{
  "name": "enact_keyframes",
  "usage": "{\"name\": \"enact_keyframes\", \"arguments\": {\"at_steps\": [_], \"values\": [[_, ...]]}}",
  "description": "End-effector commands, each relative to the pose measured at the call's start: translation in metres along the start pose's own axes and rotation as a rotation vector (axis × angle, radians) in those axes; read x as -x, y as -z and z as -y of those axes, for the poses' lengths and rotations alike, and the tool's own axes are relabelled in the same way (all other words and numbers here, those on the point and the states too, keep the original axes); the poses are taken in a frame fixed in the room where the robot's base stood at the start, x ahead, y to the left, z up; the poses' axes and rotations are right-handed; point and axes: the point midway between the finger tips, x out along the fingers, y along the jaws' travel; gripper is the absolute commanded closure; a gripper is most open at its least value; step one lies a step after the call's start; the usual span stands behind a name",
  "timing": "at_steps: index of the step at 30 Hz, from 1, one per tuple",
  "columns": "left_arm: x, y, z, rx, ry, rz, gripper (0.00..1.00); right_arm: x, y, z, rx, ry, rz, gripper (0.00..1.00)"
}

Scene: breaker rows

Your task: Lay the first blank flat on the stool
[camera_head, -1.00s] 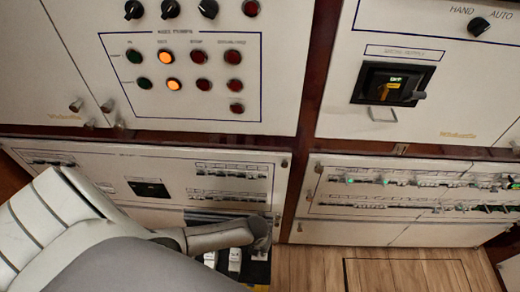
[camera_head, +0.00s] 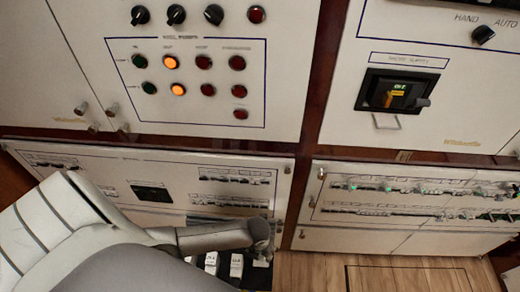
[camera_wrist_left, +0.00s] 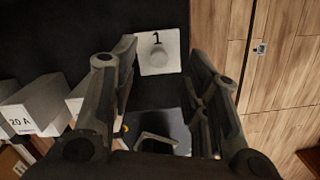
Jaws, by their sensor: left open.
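The first blank (camera_wrist_left: 170,64), a small white plate marked 1 with a round knob, shows in the left wrist view. It appears to lie flat, face up, on the dark top of the stool (camera_wrist_left: 85,30). My left gripper (camera_wrist_left: 162,60) is open, with its fingers apart on either side of the blank. In the head view my left gripper (camera_head: 262,232) is over the stool (camera_head: 258,278), and its fingers are hard to make out. The blank cannot be told apart there. My right gripper is not in view.
White breakers, one marked 20 A (camera_wrist_left: 35,105), stand on the dark top left of the gripper; white breakers (camera_head: 236,266) also show in the head view. Cabinet fronts (camera_head: 400,240) with switch rows rise behind. Wooden floor (camera_head: 320,272) is clear to the right.

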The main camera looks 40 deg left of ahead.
Motion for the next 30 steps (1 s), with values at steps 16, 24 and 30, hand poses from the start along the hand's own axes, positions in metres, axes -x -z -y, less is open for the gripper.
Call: {"name": "enact_keyframes", "arguments": {"at_steps": [16,24,30], "values": [[0.074,0.0,0.0,0.0,0.001,0.001,0.57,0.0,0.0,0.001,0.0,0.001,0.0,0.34],[0.081,0.0,0.0,0.0,0.0,0.0,0.57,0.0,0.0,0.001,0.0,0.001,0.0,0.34],[0.081,0.0,0.0,0.0,0.0,0.0,0.57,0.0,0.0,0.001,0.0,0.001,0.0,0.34]]}}
